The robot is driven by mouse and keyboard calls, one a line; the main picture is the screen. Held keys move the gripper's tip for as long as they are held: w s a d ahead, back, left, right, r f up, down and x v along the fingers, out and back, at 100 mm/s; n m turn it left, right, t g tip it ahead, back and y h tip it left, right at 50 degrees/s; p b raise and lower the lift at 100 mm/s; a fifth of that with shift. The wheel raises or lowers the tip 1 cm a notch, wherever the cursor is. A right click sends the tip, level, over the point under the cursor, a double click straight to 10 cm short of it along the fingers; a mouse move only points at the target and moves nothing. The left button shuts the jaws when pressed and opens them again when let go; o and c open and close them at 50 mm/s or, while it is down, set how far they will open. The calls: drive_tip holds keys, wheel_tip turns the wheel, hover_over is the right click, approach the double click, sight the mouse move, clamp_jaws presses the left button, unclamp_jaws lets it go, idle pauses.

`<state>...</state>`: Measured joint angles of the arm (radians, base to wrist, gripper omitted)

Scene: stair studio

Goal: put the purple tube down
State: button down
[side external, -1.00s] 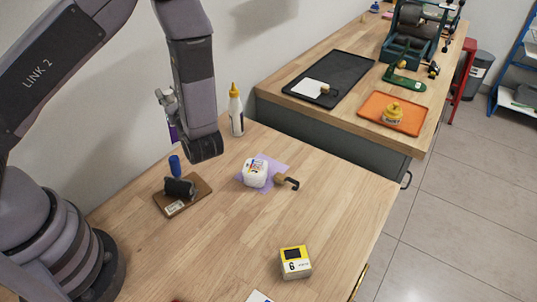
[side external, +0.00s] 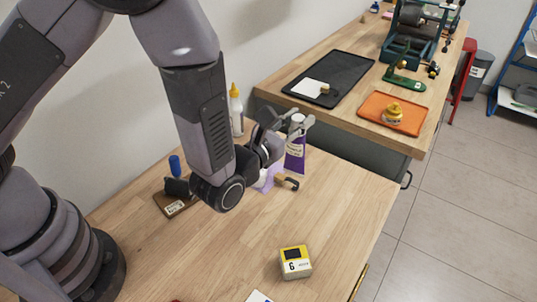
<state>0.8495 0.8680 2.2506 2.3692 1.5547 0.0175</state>
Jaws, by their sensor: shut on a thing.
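The purple tube (side external: 295,155) is upright, with a label and a pale upper end. My gripper (side external: 296,126) is shut on its upper part and holds it near the far right part of the wooden table (side external: 330,210). I cannot tell whether the tube's lower end touches the table or hangs just above it. A small purple cloth (side external: 266,183) lies left of the tube, partly hidden by my arm. The white tub seen on it earlier is now hidden.
A dark-handled tool (side external: 287,182) lies in front of the tube. A yellow-capped bottle (side external: 236,112) stands behind my arm. A yellow box (side external: 295,262) stands at the front. A second bench holds a black tray (side external: 345,68) and an orange tray (side external: 410,125). The table's middle right is clear.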

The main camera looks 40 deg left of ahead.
drive_tip(key=w+d+f+m+h, duration=0.2)
drive_tip(key=w+d+f+h, duration=0.15)
drive_tip(key=w+d, duration=0.4)
drive_tip(key=w+d+f, duration=0.3)
drive_tip(key=d+f, duration=0.1)
drive_tip(key=f, duration=0.5)
drive_tip(key=shift+d+y, duration=0.35)
drive_tip(key=shift+f, duration=0.25)
drive_tip(key=c, duration=0.9)
unclamp_jaws()
drive_tip(key=shift+c, duration=0.2)
